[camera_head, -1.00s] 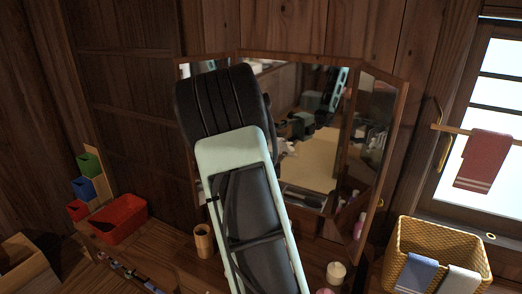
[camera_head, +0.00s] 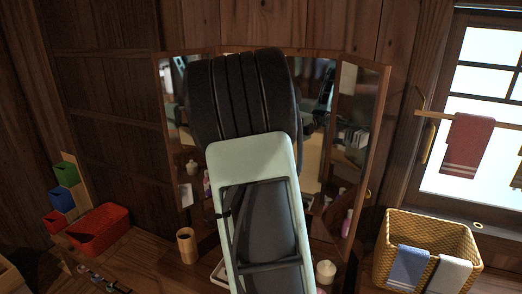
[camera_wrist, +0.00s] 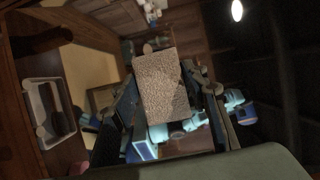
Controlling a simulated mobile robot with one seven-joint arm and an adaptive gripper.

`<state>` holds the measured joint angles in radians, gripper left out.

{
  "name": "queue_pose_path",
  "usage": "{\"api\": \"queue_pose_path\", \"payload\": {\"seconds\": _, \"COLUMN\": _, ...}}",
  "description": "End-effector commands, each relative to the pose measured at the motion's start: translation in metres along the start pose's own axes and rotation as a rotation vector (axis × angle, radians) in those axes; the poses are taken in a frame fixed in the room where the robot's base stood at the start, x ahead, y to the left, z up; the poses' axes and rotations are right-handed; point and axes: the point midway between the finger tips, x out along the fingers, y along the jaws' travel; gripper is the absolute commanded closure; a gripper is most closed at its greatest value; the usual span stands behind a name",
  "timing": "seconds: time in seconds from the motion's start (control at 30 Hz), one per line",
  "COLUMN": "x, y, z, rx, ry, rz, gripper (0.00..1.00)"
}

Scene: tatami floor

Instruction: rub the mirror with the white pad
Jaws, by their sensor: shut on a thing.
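The mirror (camera_head: 172,120) is a wooden-framed, three-panel mirror against the plank wall in the head view. My arm covers most of its middle panel. Its right panel (camera_head: 352,125) is angled and shows reflections. In the wrist view the white pad (camera_wrist: 160,80), a pale, speckled rectangular block, is between the two fingers of my gripper (camera_wrist: 165,97), which is shut on it. Behind the pad the wrist view shows dim wood and blue-and-white parts that look like reflections. Whether the pad touches the glass cannot be told. The head view hides the gripper and pad behind my arm.
A wooden cup (camera_head: 186,246), a white jar (camera_head: 325,272) and a pink bottle (camera_head: 347,224) stand near the mirror. A red bin (camera_head: 97,230) is at left. A wicker basket (camera_head: 428,243) with cloths is at right, below a towel (camera_head: 468,143) on a rail.

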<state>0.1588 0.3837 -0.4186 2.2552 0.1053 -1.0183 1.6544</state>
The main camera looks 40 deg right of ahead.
Motion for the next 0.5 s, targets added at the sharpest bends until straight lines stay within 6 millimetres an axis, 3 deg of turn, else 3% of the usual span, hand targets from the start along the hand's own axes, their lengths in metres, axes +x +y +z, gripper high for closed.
{"api": "queue_pose_path", "payload": {"seconds": 0.2, "x": -0.008, "y": 0.002, "z": -0.024, "rx": 0.003, "ry": 0.013, "rz": -0.004, "gripper": 0.78}}
{"api": "queue_pose_path", "payload": {"seconds": 0.5, "x": -0.015, "y": 0.000, "z": -0.036, "rx": 0.002, "ry": 0.010, "rz": -0.003, "gripper": 0.78}}
